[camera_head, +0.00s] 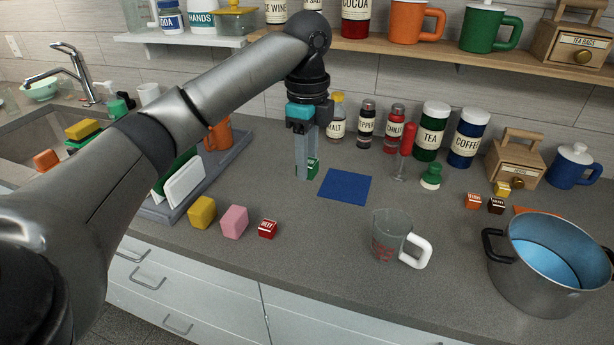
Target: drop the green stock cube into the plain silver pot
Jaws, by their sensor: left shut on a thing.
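My left gripper (308,165) points down at the counter beside the blue mat. It is shut on a small green stock cube (313,168), which shows at its fingertips, partly hidden by the fingers. I cannot tell whether the cube touches the counter. The plain silver pot (549,278) stands at the front right of the counter. It is open on top, with a blue inside and black handles. The pot is well to the right of my left gripper. My right gripper is not in view.
A glass measuring jug (393,236) stands between the gripper and the pot. The blue mat (345,187) lies empty. A red cube (268,229), a pink block (234,222) and a yellow block (202,212) sit left. Jars, including the tea jar (432,131), line the wall under a shelf (470,52).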

